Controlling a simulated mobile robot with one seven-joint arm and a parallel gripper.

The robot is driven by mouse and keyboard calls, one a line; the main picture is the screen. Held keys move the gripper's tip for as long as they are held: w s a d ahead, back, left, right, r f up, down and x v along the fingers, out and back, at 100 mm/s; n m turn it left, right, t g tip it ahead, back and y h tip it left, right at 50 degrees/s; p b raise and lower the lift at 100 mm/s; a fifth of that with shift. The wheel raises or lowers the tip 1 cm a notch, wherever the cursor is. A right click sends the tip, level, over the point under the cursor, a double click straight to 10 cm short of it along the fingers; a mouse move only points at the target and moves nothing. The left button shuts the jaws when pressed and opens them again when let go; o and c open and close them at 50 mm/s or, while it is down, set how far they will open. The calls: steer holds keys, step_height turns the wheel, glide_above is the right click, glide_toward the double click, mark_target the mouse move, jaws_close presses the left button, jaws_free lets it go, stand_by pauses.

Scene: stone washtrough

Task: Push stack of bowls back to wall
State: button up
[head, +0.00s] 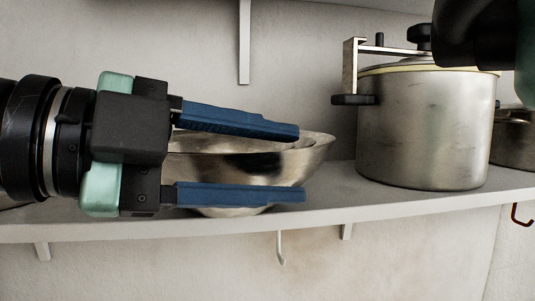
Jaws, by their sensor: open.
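The stack of metal bowls (315,152) rests on the grey shelf, near its front edge. At least two shiny rims show, one nested in the other. My gripper (302,164) comes in from the left with its two blue fingers spread apart. The fingers lie across the bowls in this view, one over the upper rim and one over the lower part. I cannot tell whether they touch the bowls. The left side of the stack is hidden behind my gripper. The pale wall (300,103) stands behind the shelf, and the gap between it and the bowls is hard to judge.
A large steel pressure cooker (425,130) with a clamp bar stands to the right of the bowls. Another metal pot (513,137) is at the far right. The shelf (335,202) has a little free room between bowls and cooker. Hooks (281,248) hang below the shelf.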

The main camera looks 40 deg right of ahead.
jaws_close()
stand_by(1.3)
